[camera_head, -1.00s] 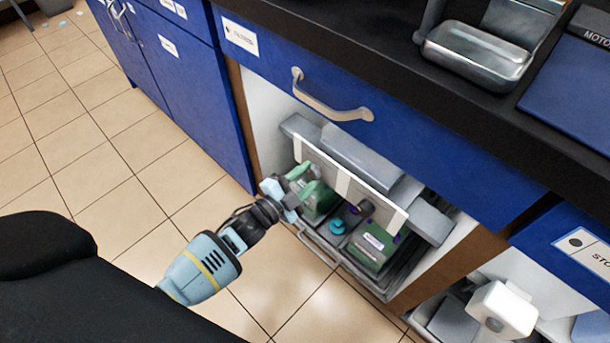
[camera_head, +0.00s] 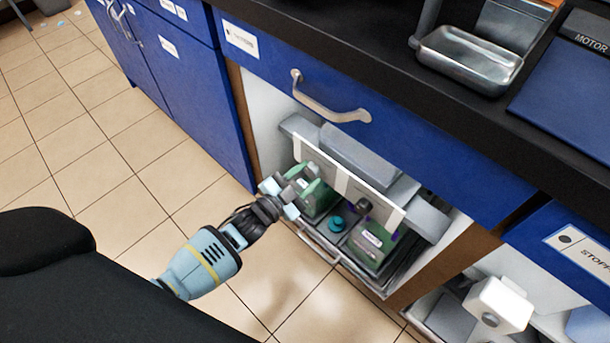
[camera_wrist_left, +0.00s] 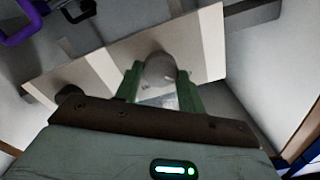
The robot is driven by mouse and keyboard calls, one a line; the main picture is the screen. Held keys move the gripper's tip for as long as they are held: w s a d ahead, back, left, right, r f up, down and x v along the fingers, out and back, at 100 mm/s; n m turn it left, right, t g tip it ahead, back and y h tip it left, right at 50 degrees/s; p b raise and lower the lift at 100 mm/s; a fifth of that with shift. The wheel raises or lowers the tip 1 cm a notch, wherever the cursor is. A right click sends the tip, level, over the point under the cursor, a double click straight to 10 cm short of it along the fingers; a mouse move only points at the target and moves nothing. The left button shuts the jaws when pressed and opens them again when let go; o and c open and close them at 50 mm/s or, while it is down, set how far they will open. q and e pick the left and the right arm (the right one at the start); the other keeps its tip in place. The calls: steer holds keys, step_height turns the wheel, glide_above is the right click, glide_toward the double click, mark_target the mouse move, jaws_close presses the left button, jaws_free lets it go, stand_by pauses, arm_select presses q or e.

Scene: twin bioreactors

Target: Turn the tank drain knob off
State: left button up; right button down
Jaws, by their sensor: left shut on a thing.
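A pale panel (camera_head: 340,178) with light strips stands inside the open cabinet bay. In the left wrist view, a rounded grey knob (camera_wrist_left: 160,68) on this panel sits between the two green fingers of my left gripper (camera_wrist_left: 161,92). My left gripper (camera_head: 304,178) is shut on that knob; in the head view its fingers hide it. A second, dark knob (camera_head: 364,205) on the same panel is free, to the right; it also shows in the left wrist view (camera_wrist_left: 68,90). I cannot read labels at the knobs. My right gripper is not in view.
Below the panel are a green unit (camera_head: 370,245), a teal round part (camera_head: 336,224) and a metal rail (camera_head: 318,243). A blue drawer with a handle (camera_head: 330,110) hangs above. Purple tubing (camera_wrist_left: 20,25) shows in the wrist view. The tiled floor (camera_head: 120,200) at left is clear.

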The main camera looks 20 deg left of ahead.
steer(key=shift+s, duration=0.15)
arm_select(q)
steer(key=o, duration=0.7)
steer(key=shift+o, duration=1.4)
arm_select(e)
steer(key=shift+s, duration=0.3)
arm_select(q)
steer(key=shift+s, duration=0.1)
steer(key=p+v, duration=0.2)
steer(key=v, duration=0.5)
steer(key=shift+s+a, duration=0.15)
steer(key=shift+s, duration=0.15)
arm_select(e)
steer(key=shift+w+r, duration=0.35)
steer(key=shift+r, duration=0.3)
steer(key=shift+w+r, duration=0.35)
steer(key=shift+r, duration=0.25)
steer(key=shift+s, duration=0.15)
